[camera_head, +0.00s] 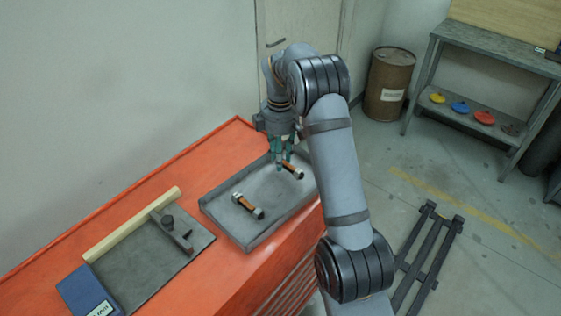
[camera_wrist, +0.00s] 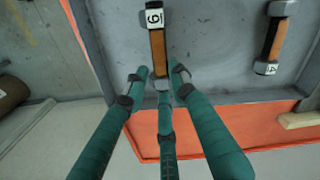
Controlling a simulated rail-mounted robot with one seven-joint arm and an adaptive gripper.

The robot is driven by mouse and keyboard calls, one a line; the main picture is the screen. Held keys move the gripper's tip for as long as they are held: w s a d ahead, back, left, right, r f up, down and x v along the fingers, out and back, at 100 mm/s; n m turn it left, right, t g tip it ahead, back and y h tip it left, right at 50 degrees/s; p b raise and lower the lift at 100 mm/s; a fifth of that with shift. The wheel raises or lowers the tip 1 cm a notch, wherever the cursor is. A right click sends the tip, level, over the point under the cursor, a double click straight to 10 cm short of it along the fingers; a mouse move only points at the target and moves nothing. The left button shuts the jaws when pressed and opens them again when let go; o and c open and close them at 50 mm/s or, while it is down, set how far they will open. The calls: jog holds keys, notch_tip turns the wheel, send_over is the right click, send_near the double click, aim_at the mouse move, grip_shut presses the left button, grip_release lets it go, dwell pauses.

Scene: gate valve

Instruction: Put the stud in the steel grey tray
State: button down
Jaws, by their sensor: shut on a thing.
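My gripper (camera_head: 281,167) is over the far right part of the steel grey tray (camera_head: 217,221). Its teal fingers, also in the wrist view (camera_wrist: 160,78), are closed around one end of a stud (camera_head: 293,171) with an orange-brown shank and metal nuts. In the wrist view this stud (camera_wrist: 157,46) points away from the fingers and carries a white tag that looks like a 6 or 9. Whether it touches the tray floor I cannot tell. A second, similar stud (camera_head: 248,206) lies in the tray, apart from my gripper; it shows in the wrist view (camera_wrist: 272,42) at the right.
The tray stands on an orange cabinet top (camera_head: 205,166). Left of it are a dark grey mat (camera_head: 145,262) with a dark metal tool (camera_head: 170,230), a wooden strip (camera_head: 130,224) and a blue box (camera_head: 88,292). A brown drum (camera_head: 388,85) and a workbench (camera_head: 470,110) stand behind.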

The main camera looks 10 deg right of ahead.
jog(key=shift+f, duration=1.25)
jog(key=shift+f, duration=0.1)
jog(key=shift+f, duration=0.15)
jog(key=c, duration=1.4)
grip_release()
jog(key=shift+c, duration=0.2)
notch_tip(320, 180, up, 12)
jog(key=shift+s+r+p, duration=0.1)
jog(key=shift+r+p, duration=0.15)
jog(key=shift+p, duration=0.2)
jog(key=shift+f, duration=0.1)
